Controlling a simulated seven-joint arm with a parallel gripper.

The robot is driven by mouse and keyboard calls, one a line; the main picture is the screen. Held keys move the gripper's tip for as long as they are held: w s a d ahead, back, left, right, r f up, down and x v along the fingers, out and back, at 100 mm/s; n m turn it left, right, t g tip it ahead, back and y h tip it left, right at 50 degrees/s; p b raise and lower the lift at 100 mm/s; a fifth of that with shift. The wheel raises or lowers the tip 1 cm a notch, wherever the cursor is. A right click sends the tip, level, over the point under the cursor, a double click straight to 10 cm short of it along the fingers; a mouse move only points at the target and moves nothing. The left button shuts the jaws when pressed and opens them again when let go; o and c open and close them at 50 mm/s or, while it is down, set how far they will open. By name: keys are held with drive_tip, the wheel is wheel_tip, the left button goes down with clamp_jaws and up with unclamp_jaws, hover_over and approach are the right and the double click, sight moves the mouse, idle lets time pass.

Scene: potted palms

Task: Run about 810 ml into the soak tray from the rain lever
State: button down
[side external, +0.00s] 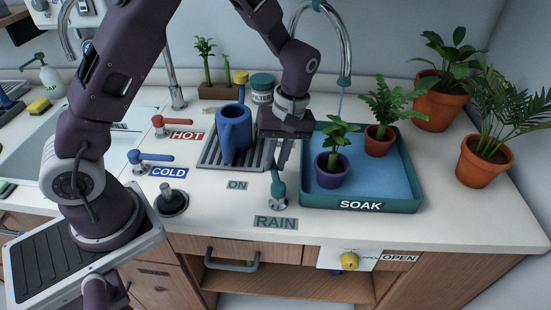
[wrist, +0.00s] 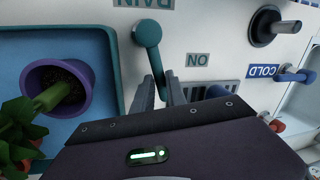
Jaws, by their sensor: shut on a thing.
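The teal rain lever (side external: 278,183) stands on the counter behind the RAIN label, left of the soak tray. My gripper (side external: 281,158) is shut on its handle end; the wrist view also shows the lever (wrist: 149,42) reaching between my fingers (wrist: 159,92). The blue soak tray (side external: 408,165) holds two potted plants, one in a purple pot (side external: 333,174) and one in a red-brown pot (side external: 379,143). The curved spout (side external: 346,50) hangs over the tray, and a thin pale-blue stream (side external: 340,104) falls from its teal tip. The water level is hard to judge.
A blue watering can (side external: 234,130) stands on a drain grate close left of my gripper. The red HOT lever (side external: 162,127), blue COLD lever (side external: 148,157) and a black knob (side external: 173,200) are further left. Potted palms (side external: 485,158) stand right of the tray.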

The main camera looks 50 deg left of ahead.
idle(0.3)
drive_tip(key=m, duration=0.1)
drive_tip(key=w+d+m, duration=0.1)
drive_tip(key=m, duration=0.1)
drive_tip(key=shift+w+d+r+y, duration=0.1)
drive_tip(key=shift+w+d+y, duration=0.05)
drive_tip(key=shift+w+y, duration=0.15)
drive_tip(key=c, duration=1.3)
unclamp_jaws()
drive_tip(key=shift+c, duration=0.2)
drive_tip(key=shift+s, duration=0.1)
drive_tip(key=v, duration=0.7)
drive_tip(key=shift+s, duration=0.1)
